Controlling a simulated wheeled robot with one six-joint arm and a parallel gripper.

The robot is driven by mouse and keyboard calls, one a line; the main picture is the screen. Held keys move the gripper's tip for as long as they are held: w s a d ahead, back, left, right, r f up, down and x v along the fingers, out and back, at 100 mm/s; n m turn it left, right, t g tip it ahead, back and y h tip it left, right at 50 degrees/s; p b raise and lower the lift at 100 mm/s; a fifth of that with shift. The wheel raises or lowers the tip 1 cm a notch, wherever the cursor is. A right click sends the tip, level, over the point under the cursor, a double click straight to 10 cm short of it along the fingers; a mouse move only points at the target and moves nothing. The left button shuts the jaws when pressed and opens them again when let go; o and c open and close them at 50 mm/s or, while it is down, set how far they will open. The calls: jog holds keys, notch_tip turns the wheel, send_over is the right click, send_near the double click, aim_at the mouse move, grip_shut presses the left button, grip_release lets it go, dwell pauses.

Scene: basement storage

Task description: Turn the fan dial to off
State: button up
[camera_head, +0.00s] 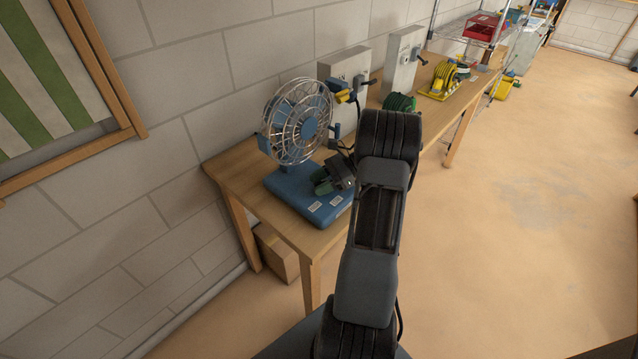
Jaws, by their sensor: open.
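The blue desk fan (297,122) with a wire cage stands near the end of a wooden workbench (240,170). Its flat blue base (290,193) has white labels on top, towards the front. My gripper (327,180) is low over the right part of the base, close to it; I cannot tell if it touches. It is open, and I see nothing held in it. I cannot make out the dial, which may be hidden by my gripper. My arm comes up from the bottom and covers the base's right edge.
Grey boxes with levers (402,62) stand along the wall behind the fan. A cardboard box (277,252) is under the bench. The floor at right is clear.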

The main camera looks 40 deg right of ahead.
jog(key=shift+d, duration=0.1)
jog(key=v, duration=1.3)
jog(key=shift+s+d+r, duration=0.15)
jog(key=shift+d, duration=0.1)
